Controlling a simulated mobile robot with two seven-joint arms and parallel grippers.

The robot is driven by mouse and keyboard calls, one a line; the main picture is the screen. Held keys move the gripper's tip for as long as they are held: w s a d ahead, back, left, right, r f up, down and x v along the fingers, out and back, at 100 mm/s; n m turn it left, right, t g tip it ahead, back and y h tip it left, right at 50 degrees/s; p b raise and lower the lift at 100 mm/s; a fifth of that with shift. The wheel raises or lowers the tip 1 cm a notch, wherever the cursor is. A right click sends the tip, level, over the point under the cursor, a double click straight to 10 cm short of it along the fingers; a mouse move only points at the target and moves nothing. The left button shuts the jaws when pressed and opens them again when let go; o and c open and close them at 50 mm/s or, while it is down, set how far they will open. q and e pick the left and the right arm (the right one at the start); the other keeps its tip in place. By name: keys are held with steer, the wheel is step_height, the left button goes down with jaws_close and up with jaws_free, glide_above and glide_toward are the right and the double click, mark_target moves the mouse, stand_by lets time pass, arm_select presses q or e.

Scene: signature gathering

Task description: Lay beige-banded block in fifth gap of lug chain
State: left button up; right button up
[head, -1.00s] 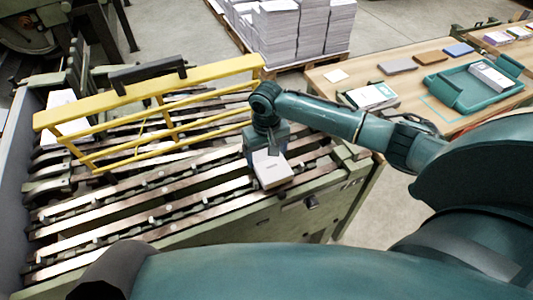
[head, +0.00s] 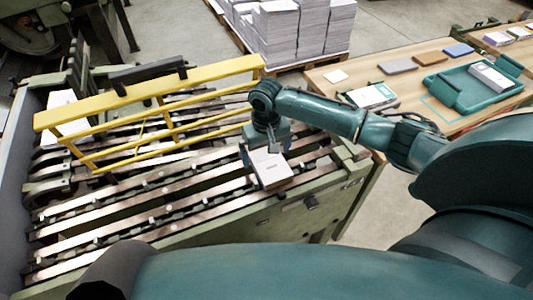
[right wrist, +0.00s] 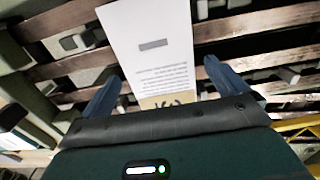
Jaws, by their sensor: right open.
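The white block (head: 271,171) lies on the bars of the lug chain (head: 150,195), near the chain's right end. In the right wrist view the same block (right wrist: 150,45) shows a grey label, lines of print and a beige band (right wrist: 165,101) at its end nearest my palm. My right gripper (head: 266,150) is open at the block's far end. Its two fingers (right wrist: 161,72) stand apart on either side of the block, with visible room beside it. The block's underside and its exact seat between the lugs are hidden. My left gripper is out of view.
A yellow guard frame (head: 150,97) stands over the chain's far side. A wooden table (head: 400,72) at right holds a teal tray (head: 450,98), a white printed block (head: 372,96) and several coloured blocks. Paper stacks (head: 275,35) stand on a pallet behind.

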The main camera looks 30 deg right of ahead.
mark_target(266, 157)
arm_select(q)
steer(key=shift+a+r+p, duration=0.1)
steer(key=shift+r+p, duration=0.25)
steer(key=shift+p, duration=0.15)
arm_select(e)
step_height(266, 157, up, 11)
